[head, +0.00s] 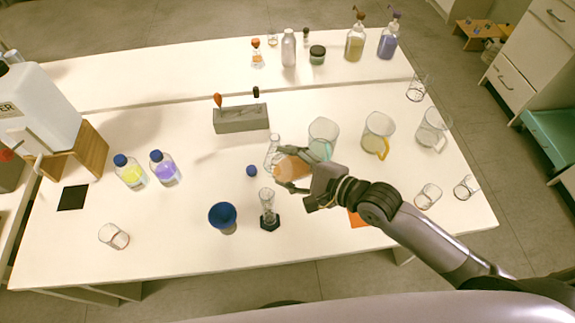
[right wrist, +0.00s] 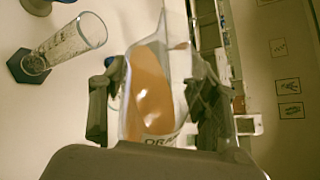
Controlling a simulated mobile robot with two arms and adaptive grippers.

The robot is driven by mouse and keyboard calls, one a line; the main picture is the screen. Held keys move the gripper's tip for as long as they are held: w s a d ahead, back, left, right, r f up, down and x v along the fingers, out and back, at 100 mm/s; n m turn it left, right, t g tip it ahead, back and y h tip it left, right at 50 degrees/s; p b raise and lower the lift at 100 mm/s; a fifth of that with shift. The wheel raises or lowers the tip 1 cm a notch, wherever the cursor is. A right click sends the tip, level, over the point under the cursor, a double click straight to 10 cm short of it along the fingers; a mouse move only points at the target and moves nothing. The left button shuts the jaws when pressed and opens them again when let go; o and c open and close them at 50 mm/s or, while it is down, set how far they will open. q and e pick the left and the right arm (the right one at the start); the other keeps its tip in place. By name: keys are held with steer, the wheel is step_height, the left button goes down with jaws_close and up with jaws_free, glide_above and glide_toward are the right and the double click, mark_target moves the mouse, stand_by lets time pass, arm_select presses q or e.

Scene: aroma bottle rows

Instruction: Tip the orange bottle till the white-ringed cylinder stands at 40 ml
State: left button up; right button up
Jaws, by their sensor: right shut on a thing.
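My right gripper (head: 290,172) is shut on the orange bottle (head: 291,166), above the table behind the small cylinder. In the right wrist view the bottle (right wrist: 152,85) sits between the fingers, with part of its label showing. Its orange liquid lies slanted inside, so the bottle looks tilted. The clear graduated cylinder (head: 268,203) stands upright on a dark hexagonal base, apart from the bottle. It also shows in the right wrist view (right wrist: 68,45); no liquid is discernible in it, and the ring's colour is unclear. My left gripper is out of view.
A blue cap (head: 251,171) lies left of the bottle. A blue funnel (head: 222,214) stands left of the cylinder. Clear glassware (head: 272,147) is close beside the bottle; jugs (head: 378,132) stand to the right. Yellow (head: 131,172) and purple (head: 164,168) bottles stand left. The front table edge is mostly clear.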

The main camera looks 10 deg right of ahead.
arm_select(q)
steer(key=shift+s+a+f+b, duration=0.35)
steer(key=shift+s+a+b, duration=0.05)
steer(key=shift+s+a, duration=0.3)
arm_select(e)
steer(key=shift+w+d+f+n+h, duration=0.1)
steer(key=shift+f+n+h, duration=0.15)
steer(key=shift+f, duration=0.55)
steer(key=shift+w+f+n+h, duration=0.15)
steer(key=shift+f+n, duration=0.2)
steer(key=shift+f, duration=0.4)
